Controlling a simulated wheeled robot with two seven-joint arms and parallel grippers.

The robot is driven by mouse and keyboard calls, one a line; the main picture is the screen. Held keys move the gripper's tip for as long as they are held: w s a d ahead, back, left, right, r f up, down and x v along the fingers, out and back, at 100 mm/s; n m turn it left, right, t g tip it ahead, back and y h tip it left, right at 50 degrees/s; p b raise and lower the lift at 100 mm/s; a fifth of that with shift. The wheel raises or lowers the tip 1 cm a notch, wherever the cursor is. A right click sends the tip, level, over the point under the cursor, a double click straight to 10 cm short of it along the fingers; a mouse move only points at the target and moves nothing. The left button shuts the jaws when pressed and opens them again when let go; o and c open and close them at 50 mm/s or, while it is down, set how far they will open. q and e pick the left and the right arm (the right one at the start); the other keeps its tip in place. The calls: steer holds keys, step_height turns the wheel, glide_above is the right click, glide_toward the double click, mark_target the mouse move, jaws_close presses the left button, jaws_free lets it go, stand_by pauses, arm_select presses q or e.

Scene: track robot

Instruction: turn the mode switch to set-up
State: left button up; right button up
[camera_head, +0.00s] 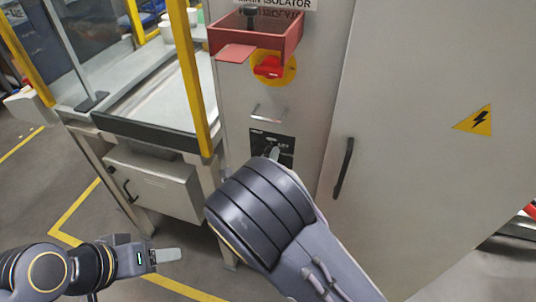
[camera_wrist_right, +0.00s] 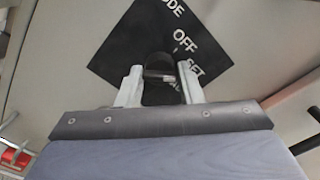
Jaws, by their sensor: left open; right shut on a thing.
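The mode switch's black label plate (camera_head: 259,140) is on the grey cabinet front, partly hidden by my right arm in the head view. In the right wrist view the plate (camera_wrist_right: 137,42) reads "OFF" and "SET", with other words cut off or covered. The dark switch knob (camera_wrist_right: 158,66) stands out from the plate. My right gripper (camera_wrist_right: 160,82) has one finger on each side of the knob and is shut on it. I cannot tell which mark the knob points to. My left gripper (camera_head: 165,256) is open and empty at the lower left, away from the cabinet.
Above the switch are a silver handle (camera_head: 268,113), a red rotary isolator (camera_head: 270,67) on yellow, and a red open box (camera_head: 262,37). A black door handle (camera_head: 343,168) is right of my arm. A workbench with a yellow post (camera_head: 194,80) stands left.

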stand_by(0.3)
steer(key=o, duration=0.9)
steer(key=b+v, duration=0.1)
steer(key=v, duration=0.7)
steer(key=shift+b, duration=0.3)
